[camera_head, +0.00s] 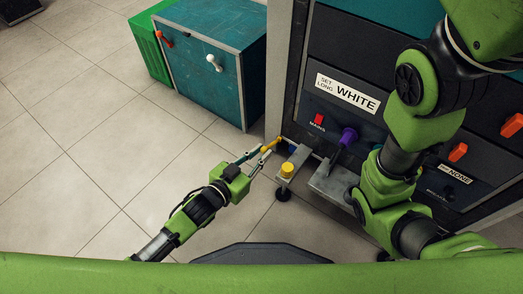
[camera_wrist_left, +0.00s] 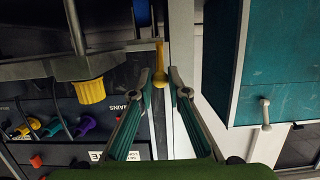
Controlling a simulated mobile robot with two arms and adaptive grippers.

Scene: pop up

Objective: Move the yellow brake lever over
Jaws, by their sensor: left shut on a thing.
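The yellow brake lever (camera_head: 272,143) sticks out at the lower left edge of the dark control panel, low beside the metal frame. In the left wrist view the yellow lever (camera_wrist_left: 159,58) stands upright between the fingertips, with its lower end hidden or close to them. My left gripper (camera_head: 259,156) reaches in from the lower left and is shut on the lever; its fingers (camera_wrist_left: 160,80) narrow onto it in the wrist view. My right arm crosses the panel at the right, but its gripper does not show.
A yellow round knob (camera_head: 287,168) on a grey metal bracket stands just right of my left gripper. A purple knob (camera_head: 349,135) and red switch (camera_head: 319,119) are on the panel (camera_head: 330,60). A teal cabinet (camera_head: 205,75) and green crate (camera_head: 150,47) stand behind. The left floor is clear.

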